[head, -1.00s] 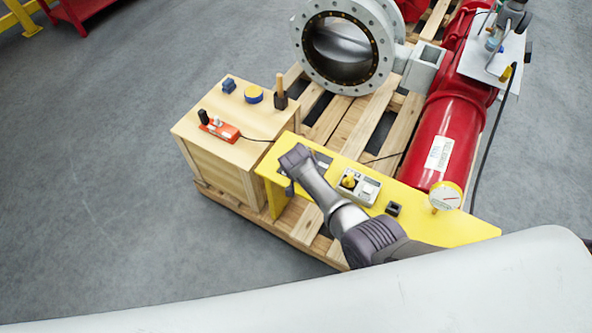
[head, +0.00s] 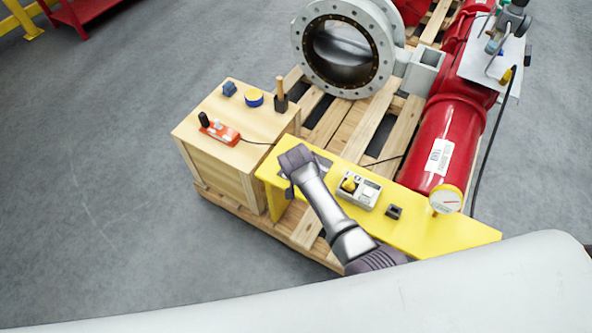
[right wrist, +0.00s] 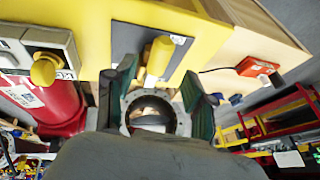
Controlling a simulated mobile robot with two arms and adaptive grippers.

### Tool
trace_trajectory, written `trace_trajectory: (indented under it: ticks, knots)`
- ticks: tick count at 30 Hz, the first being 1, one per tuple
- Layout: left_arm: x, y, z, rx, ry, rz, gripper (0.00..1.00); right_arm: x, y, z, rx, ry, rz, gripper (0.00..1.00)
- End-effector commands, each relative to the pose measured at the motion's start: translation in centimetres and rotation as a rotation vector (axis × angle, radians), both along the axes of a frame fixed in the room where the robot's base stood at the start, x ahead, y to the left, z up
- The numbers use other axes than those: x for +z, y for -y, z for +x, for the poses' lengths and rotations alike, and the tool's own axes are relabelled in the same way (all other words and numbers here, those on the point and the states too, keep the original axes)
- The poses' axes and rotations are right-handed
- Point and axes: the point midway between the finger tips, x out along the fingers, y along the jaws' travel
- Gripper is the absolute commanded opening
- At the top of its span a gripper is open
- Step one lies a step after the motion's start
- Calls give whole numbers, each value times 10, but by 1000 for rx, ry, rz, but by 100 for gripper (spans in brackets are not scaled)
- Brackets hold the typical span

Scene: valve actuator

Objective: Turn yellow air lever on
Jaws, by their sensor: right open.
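The yellow lever (right wrist: 160,57) stands on a dark plate (right wrist: 125,40) on the yellow panel (right wrist: 85,30) in the right wrist view. My right gripper (right wrist: 158,92) is open there, with one dark green finger to either side of the lever's line. The lever's end points into the gap; I cannot tell whether a finger touches it. In the head view my right arm reaches over the yellow panel (head: 430,228), and its wrist hides the lever and the fingers. My left gripper is not in view.
A grey box with a yellow knob (head: 348,185) sits beside my arm on the panel, near a small black block (head: 394,212). A gauge (head: 446,200) and red cylinder (head: 440,150) stand right. A wooden box (head: 218,165) holding small items is left. Open floor lies further left.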

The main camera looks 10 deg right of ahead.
Motion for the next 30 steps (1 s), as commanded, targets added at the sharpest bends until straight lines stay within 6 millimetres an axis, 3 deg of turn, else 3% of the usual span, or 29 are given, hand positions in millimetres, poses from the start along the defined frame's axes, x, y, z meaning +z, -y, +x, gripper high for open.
trace_trajectory:
  ticks: [6,24,28,30]
  knots:
    - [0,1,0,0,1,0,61,17,-2,-9,0,0,0,54]
    - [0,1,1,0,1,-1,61,19,-2,-10,1,-1,0,54]
    - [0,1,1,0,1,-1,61,0,1,-21,35,-22,-11,54]
    - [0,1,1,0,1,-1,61,-26,6,-39,87,-51,-27,54]
